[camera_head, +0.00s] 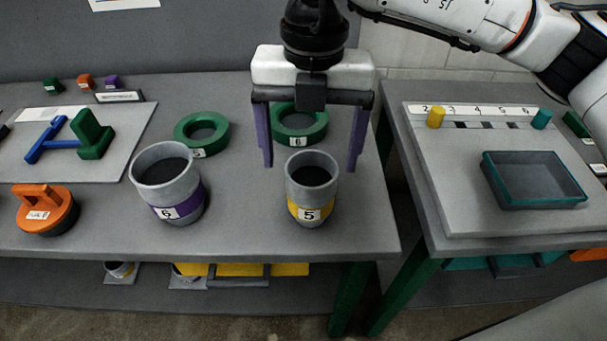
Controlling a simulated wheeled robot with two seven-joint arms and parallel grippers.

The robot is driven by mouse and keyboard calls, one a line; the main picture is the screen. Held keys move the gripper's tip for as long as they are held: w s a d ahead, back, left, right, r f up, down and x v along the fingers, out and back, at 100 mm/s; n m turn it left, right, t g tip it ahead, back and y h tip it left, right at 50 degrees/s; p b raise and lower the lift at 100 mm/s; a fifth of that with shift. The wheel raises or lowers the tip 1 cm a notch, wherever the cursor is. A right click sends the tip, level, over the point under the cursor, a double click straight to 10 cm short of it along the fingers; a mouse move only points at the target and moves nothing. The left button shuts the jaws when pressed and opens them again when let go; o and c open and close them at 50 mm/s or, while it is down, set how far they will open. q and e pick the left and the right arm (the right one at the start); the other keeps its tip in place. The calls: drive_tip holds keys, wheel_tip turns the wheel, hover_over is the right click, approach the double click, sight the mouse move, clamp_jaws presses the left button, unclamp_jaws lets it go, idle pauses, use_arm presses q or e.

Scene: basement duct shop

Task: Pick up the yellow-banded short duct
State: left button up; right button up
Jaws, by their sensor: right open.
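The yellow-banded short duct (312,174) stands upright near the front right of the left table. It is a grey open-topped cylinder with a yellow band and a label reading 5. My right gripper (312,166) points down above and behind it, with its two purple fingers apart on either side of the duct's top. The fingers do not appear to touch the duct, and nothing is held. My left gripper does not show.
A purple-banded duct (168,184) stands to the left. Green rings (300,132) and (187,131) lie behind. An orange handled piece (45,209) sits at left. A right-hand table holds a teal-rimmed tray (533,201), across a gap.

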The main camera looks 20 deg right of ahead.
sight(312, 183)
drive_tip(key=f, duration=0.4)
drive_tip(key=shift+w+d+f, duration=0.15)
drive_tip(key=shift+d+f, duration=0.05)
drive_tip(key=shift+f, duration=0.1)
wheel_tip(312, 183, down, 4)
drive_tip(key=shift+w+d+f+p, duration=0.1)
drive_tip(key=shift+w+f+p, duration=0.05)
drive_tip(key=shift+p, duration=0.7)
drive_tip(key=shift+f, duration=0.55)
drive_tip(key=c, duration=1.3)
